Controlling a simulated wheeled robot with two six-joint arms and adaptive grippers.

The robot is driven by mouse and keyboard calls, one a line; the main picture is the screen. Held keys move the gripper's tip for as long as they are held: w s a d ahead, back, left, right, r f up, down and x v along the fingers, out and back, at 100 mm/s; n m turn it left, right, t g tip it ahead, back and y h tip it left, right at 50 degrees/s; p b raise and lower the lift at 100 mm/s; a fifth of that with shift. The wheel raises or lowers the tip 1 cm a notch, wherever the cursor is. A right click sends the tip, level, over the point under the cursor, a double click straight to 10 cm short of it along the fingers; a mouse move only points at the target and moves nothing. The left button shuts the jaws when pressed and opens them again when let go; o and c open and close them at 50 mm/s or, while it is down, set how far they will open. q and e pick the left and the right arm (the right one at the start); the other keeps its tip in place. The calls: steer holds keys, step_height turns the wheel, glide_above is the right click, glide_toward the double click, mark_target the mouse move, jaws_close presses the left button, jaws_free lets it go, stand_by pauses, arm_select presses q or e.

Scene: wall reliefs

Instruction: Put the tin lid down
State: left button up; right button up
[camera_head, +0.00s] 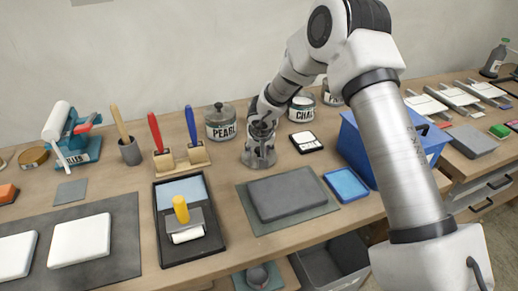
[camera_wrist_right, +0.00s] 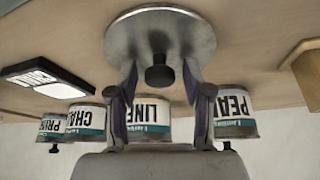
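The tin lid, a round grey metal disc (camera_wrist_right: 160,30) with a dark knob (camera_wrist_right: 160,77), lies flat on the bench in the right wrist view. In the head view the lid (camera_head: 258,159) shows below my right gripper (camera_head: 263,133), in front of the tins. My right fingers (camera_wrist_right: 160,75) are apart, one on each side of the knob, with gaps visible between them and it. The tin marked LINE (camera_wrist_right: 151,107) stands behind the lid; its top is hidden by my gripper. My left gripper is in neither view.
A PEARL tin (camera_head: 220,122) and a CHA tin (camera_head: 301,108) stand nearby. A grey slab (camera_head: 286,193) lies in front, a blue bin (camera_head: 362,150) stands right, and brushes in holders (camera_head: 185,158) stand left.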

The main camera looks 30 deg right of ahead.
steer(key=shift+r, duration=0.25)
steer(key=p+v, duration=0.2)
steer(key=v, duration=0.9)
steer(key=shift+s+r+p, duration=0.25)
steer(key=shift+r+p, duration=0.05)
steer(key=shift+p, duration=0.1)
